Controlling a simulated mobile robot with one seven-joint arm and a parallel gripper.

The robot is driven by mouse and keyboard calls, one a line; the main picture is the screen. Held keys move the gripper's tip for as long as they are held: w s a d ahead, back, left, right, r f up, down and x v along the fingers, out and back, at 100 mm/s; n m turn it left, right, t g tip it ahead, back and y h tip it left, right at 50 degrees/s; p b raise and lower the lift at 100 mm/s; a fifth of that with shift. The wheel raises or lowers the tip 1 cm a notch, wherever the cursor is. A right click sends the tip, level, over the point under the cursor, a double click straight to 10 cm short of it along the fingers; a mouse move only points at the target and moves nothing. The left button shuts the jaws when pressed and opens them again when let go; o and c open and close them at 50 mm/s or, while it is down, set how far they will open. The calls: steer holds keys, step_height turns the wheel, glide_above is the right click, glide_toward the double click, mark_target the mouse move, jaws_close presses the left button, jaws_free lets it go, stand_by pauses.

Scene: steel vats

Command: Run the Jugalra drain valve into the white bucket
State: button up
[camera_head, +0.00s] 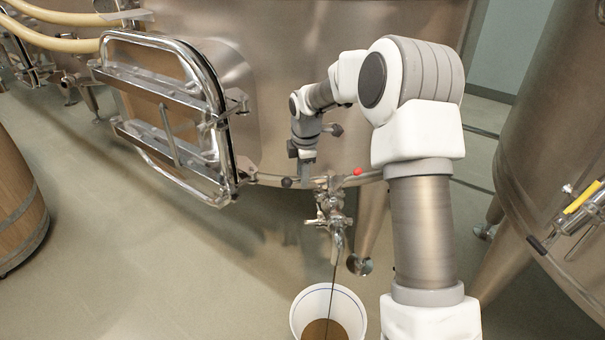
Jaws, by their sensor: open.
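The drain valve (333,212) is a shiny steel fitting low on the front of the large steel vat (300,60). A thin dark stream (334,262) falls from its spout into the white bucket (297,312) on the floor below. The bucket has a blue line inside near its rim, and brown liquid (322,330) covers its bottom. The liquid surface is below the blue line; the bucket's lower part is cut off by the frame. My gripper (306,176) points down just above and left of the valve. It is open; its fingertips are small, and contact with the valve is unclear.
An open-framed steel hatch (165,115) juts from the vat at left. A red knob (357,171) shows right of the valve. A second vat (545,130) with a yellow-handled valve (583,197) stands right. A wooden barrel (18,205) is far left. Floor left of the bucket is clear.

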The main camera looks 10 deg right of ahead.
steer(key=s+r+p, duration=0.3)
steer(key=r+p, duration=0.1)
steer(key=r, duration=1.3)
steer(key=shift+s+p, duration=0.2)
steer(key=shift+p, duration=0.15)
steer(key=shift+d, duration=0.1)
stand_by(5.8)
